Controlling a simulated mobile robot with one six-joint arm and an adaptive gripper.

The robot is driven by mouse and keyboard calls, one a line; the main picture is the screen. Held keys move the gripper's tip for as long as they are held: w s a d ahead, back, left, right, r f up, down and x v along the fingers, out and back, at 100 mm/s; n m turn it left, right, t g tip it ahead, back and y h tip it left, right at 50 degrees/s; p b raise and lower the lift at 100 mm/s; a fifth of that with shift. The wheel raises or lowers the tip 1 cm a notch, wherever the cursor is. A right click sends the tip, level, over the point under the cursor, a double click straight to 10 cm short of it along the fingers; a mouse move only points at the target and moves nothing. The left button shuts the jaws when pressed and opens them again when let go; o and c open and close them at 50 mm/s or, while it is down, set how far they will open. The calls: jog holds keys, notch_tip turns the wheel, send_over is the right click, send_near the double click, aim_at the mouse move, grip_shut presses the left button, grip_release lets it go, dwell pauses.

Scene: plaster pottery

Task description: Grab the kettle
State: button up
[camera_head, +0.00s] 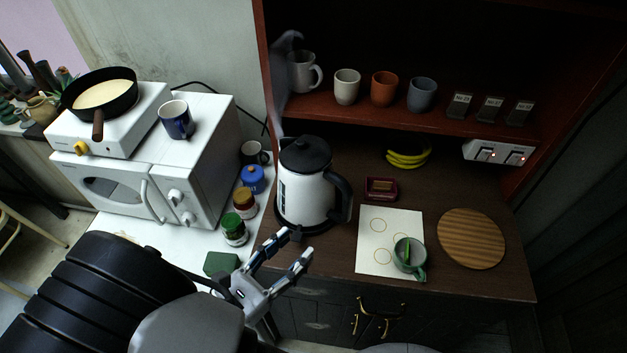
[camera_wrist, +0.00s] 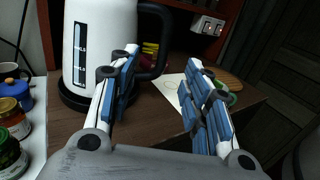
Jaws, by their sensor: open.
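The kettle (camera_head: 306,188) is white with a black lid, a black handle on its right side and a black base. It stands upright on the dark wooden counter, with steam above it. It also shows in the wrist view (camera_wrist: 92,45), at the upper left, with a level scale on its side. My gripper (camera_head: 301,245) is open and empty, in front of the kettle and a little below it in the head view. In the wrist view its fingers (camera_wrist: 160,67) point forward, with the left finger overlapping the kettle's lower right and part of the handle.
A paper sheet (camera_head: 376,255) with a green mug (camera_head: 408,258) and a round wooden board (camera_head: 471,238) lie to the right. Jars (camera_head: 233,230) and a white microwave (camera_head: 150,185) stand left. A shelf (camera_head: 420,122) with several cups hangs above the counter.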

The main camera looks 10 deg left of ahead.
aim_at(343, 202)
jog(key=x, duration=1.1)
jog(key=d+b+x, duration=0.1)
jog(key=x, duration=0.5)
jog(key=shift+s+r, duration=0.2)
grip_shut()
jog(key=shift+a+r, duration=0.1)
jog(key=shift+r, duration=0.1)
dwell(0.3)
